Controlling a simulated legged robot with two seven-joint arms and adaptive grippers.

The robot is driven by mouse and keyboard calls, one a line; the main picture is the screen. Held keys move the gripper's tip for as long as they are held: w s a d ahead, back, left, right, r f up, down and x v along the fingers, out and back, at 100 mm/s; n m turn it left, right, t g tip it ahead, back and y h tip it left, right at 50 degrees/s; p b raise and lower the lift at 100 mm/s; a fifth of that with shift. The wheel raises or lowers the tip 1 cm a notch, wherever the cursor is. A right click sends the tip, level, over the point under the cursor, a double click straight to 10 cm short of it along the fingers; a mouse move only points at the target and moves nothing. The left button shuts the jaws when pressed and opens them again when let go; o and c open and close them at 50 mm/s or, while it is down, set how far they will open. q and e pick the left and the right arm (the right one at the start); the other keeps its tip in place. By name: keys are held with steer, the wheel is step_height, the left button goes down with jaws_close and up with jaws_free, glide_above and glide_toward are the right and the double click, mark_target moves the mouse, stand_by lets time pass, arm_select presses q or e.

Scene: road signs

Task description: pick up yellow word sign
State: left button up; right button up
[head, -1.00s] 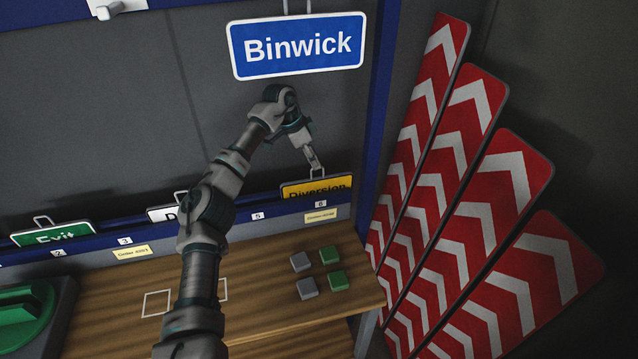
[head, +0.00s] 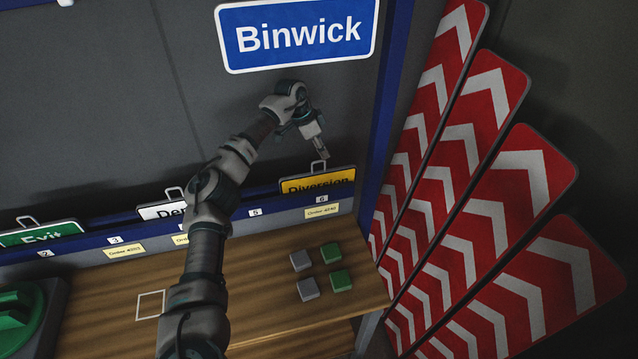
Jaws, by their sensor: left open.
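The yellow word sign (head: 318,184), reading "Diversion", stands upright in the slot rack at slot 6, its lower part hidden behind the blue rail. A small wire handle (head: 318,166) rises from its top edge. My left gripper (head: 321,153) is just above that handle, fingers pointing down. It is open; whether the fingers are around the handle or only above it, I cannot tell. My right gripper is not in view.
A blue "Binwick" sign (head: 298,36) hangs above my arm. A white sign (head: 163,210) and a green "Exit" sign (head: 42,234) stand left in the rack. Red chevron boards (head: 535,180) lean at right. Grey and green blocks (head: 340,280) lie on the wooden bench (head: 260,310).

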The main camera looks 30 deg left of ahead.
mark_target(333, 169)
arm_select(q)
steer(key=x, duration=0.6)
steer(key=shift+w+a, duration=0.1)
steer(key=shift+a, duration=0.15)
steer(key=shift+d+x, duration=0.15)
steer(key=shift+x, duration=1.2)
steer(key=shift+d+x, duration=0.15)
steer(key=shift+x, duration=1.2)
steer(key=shift+r, duration=0.15)
jaws_close()
